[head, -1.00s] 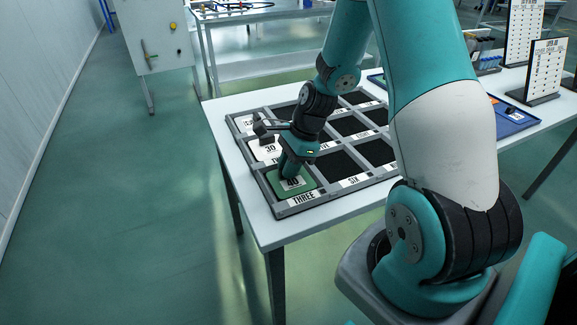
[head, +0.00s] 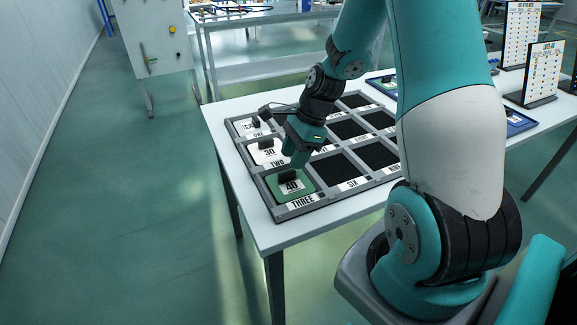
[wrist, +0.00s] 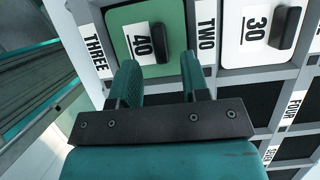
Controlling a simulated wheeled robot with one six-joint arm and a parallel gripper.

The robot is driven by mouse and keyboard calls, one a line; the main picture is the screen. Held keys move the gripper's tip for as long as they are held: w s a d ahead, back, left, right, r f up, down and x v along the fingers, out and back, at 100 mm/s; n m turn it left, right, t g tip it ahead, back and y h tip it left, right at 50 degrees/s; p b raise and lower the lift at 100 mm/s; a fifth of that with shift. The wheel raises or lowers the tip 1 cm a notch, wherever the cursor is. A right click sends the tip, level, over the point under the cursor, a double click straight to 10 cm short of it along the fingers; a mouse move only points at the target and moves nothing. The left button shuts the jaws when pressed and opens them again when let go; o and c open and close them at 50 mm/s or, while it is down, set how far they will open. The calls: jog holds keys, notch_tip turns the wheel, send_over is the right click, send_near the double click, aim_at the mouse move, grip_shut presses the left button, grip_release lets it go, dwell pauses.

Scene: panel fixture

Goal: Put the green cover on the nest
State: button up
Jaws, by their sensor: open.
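The green cover (head: 306,188) with a black handle and a white "40" label lies flat in the compartment marked THREE, at the near left corner of the grey grid tray (head: 322,207). It also shows in the wrist view (wrist: 175,22), beyond the fingertips. My gripper (head: 296,161) is open and empty, above and behind the cover in the head view. In the wrist view its two fingers (wrist: 160,72) are spread apart, with the handle clear of them. I cannot tell the exact gap between fingertips and cover.
A white cover (head: 262,158) marked "30" lies in compartment TWO, and another cover (head: 250,128) lies in ONE. The tray's other visible compartments look black and empty. A blue tray (head: 518,121) and sign boards (head: 543,70) stand at the right.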

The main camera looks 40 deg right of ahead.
jog(key=w+v, duration=0.1)
jog(key=v, duration=0.6)
jog(key=s+a+r+n, duration=0.3)
jog(key=a+r+n, duration=0.1)
jog(key=a+n, duration=0.35)
jog(key=s+a+r+n, duration=0.2)
jog(key=a+r+n, duration=0.2)
jog(key=a+n, duration=0.3)
jog(key=s+a+r+n+g+p, duration=0.1)
jog(key=s+a+r+n+p, duration=0.2)
jog(key=s+a+r+n, duration=0.3)
jog(key=shift+s+a+n, duration=2.6)
jog(key=shift+s+n, duration=0.7)
jog(key=shift+n, duration=0.65)
